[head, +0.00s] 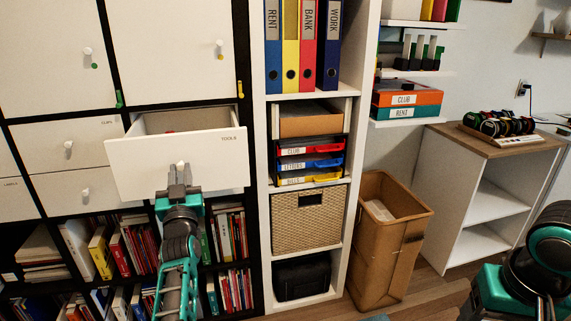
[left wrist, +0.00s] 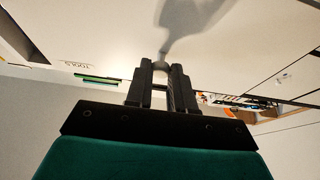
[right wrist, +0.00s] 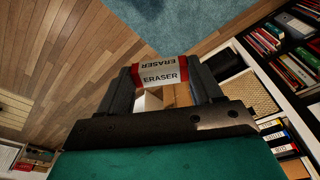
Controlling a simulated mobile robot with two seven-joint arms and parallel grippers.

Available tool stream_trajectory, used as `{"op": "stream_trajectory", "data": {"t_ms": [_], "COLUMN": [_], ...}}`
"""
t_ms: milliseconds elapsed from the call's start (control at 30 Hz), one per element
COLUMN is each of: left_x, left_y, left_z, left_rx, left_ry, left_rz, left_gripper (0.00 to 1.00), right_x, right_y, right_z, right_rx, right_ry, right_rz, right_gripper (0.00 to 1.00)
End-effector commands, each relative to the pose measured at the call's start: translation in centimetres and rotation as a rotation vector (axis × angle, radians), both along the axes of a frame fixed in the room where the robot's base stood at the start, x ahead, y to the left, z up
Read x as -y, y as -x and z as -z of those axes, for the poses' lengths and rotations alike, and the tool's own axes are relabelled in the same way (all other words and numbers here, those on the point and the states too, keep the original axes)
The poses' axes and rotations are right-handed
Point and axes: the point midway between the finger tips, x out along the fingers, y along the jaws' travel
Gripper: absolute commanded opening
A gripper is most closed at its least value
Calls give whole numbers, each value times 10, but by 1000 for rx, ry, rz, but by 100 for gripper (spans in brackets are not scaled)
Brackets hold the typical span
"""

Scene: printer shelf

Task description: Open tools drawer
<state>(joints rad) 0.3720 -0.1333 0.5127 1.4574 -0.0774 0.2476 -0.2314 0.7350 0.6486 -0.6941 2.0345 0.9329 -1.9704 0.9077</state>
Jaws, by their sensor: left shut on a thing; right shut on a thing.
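The tools drawer (head: 135,168), white and labelled TOOLS, stands partly pulled out of the shelf unit, and part of its inside shows over its front. My left gripper (head: 179,168) is shut on the drawer's round knob at the middle of its front. In the left wrist view the fingers (left wrist: 161,72) close around the knob's stem (left wrist: 166,48). My right gripper (right wrist: 161,82) is shut on an eraser (right wrist: 160,72) with a white and red sleeve, seen in the right wrist view.
Closed drawers and doors with knobs surround the tools drawer, with books (head: 117,252) below it. A white shelf column (head: 355,130) with binders and trays stands to the right. A cardboard box (head: 384,265) and a white side shelf (head: 452,205) stand farther right.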

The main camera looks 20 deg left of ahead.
Motion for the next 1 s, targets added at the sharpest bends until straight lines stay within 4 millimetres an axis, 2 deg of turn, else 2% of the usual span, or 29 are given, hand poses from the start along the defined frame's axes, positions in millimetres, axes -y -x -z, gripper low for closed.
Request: {"op": "stream_trajectory", "data": {"t_ms": [300, 333, 600, 867, 1000], "left_x": [0, 0, 0, 0, 0], "left_y": [0, 0, 0, 0, 0], "left_z": [0, 0, 0, -2, -17], "left_rx": [0, 0, 0, 2, 4], "left_ry": [0, 0, 0, -1, -1], "left_rz": [0, 0, 0, 0, -1], "left_gripper": [0, 24, 48, 48, 48], "right_x": [0, 0, 0, 0, 0], "right_y": [0, 0, 0, 0, 0], "right_z": [0, 0, 0, -1, -4], "right_rx": [0, 0, 0, 0, 0], "right_ry": [0, 0, 0, 0, 0], "right_rz": [0, 0, 0, 0, 0], "right_gripper": [36, 36, 36, 36, 36]}}
